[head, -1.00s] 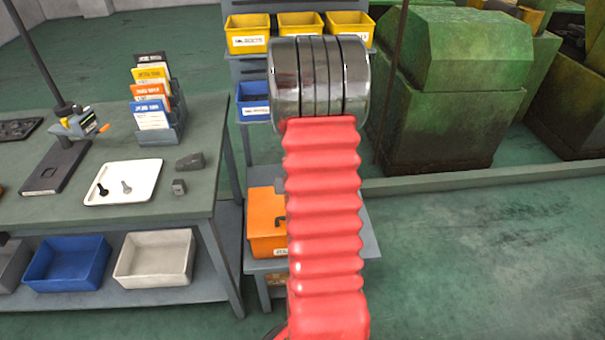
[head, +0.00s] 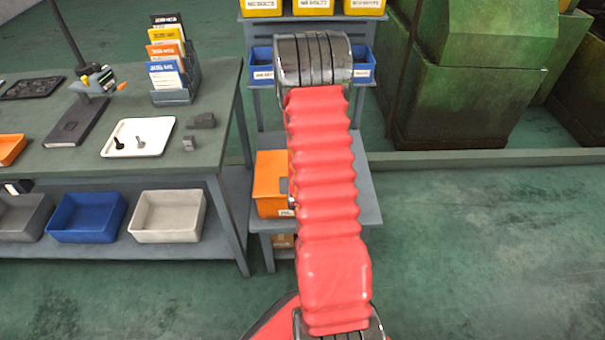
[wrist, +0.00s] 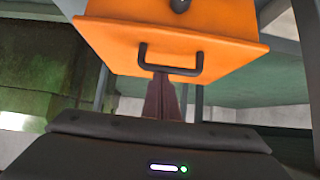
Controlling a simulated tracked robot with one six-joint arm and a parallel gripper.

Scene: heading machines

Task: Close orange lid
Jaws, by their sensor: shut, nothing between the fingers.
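An orange box (head: 268,184) stands on the grey shelf stand, partly hidden behind my red arm in the head view. In the wrist view its orange lid (wrist: 110,45) shows close up, with a black bar handle (wrist: 172,70) at its edge and a dark round knob or latch on the face above. I cannot tell how far the lid stands open. My gripper (wrist: 163,84) is shut and empty. Its dark fingertips are at the handle and overlap it in the picture; contact cannot be told. The gripper is hidden behind my arm in the head view.
The grey stand (head: 375,200) has yellow and blue bins on its upper shelves. A workbench (head: 60,165) with a white tray (head: 160,132) and a card rack stands at left. A green machine (head: 460,105) stands behind a low kerb. The floor at right is clear.

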